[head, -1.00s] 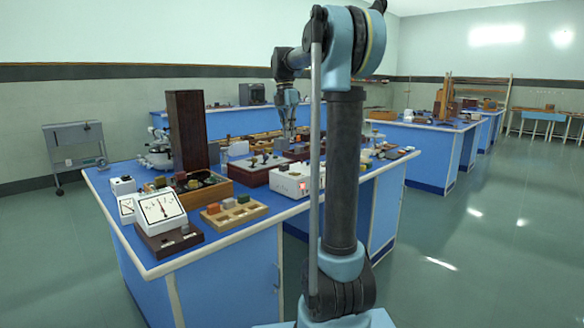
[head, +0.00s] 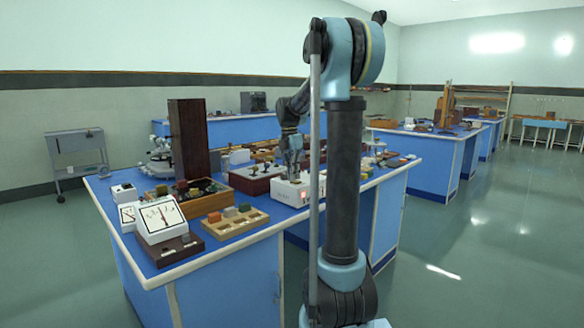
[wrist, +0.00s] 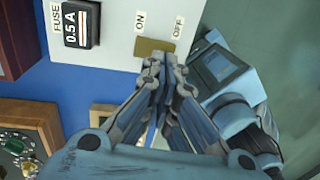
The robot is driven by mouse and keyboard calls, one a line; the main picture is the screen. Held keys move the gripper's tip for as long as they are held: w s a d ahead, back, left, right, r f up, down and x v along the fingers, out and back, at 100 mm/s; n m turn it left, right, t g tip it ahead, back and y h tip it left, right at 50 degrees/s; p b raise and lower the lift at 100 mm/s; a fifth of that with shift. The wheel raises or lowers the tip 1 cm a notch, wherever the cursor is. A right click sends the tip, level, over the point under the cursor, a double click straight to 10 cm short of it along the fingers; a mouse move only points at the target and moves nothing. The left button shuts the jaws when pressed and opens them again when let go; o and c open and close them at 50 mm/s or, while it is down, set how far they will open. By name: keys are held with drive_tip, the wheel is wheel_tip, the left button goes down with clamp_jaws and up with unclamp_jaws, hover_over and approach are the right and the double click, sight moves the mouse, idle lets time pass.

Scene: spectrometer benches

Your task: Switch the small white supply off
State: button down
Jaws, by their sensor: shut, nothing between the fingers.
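The small white supply (head: 284,195) stands near the front edge of the nearest blue bench in the head view. Its white face (wrist: 115,22) fills the top of the wrist view, with a black 0.5 A fuse holder and the words ON and OFF. A brass switch plate (wrist: 153,47) lies just below these words. My gripper (wrist: 162,66) is shut and empty, its fingertips at the plate's lower edge. I cannot tell whether they touch it. No switch lever shows clearly; the fingers may hide it. In the head view my gripper (head: 293,174) is low over the supply.
A wooden block tray (head: 233,222) and a white dial meter (head: 160,220) stand left of the supply. A tall dark wooden box (head: 188,138) and a dark red box (head: 252,180) are behind. My arm column hides part of the bench at right.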

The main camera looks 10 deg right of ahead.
drive_tip(key=shift+f, duration=0.45)
drive_tip(key=shift+s, duration=0.1)
drive_tip(key=shift+s+d+f+t+y, duration=0.1)
drive_tip(key=shift+f+t+y, duration=0.1)
drive_tip(key=shift+t+y, duration=0.1)
drive_tip(key=shift+w+a+r, duration=0.1)
drive_tip(key=shift+w+a, duration=0.35)
drive_tip(key=shift+w, duration=0.25)
drive_tip(key=shift+r, duration=0.1)
wheel_tip(320, 180, up, 14)
drive_tip(key=w+a, duration=0.1)
drive_tip(key=shift+w+f, duration=0.25)
drive_tip(key=shift+w, duration=0.1)
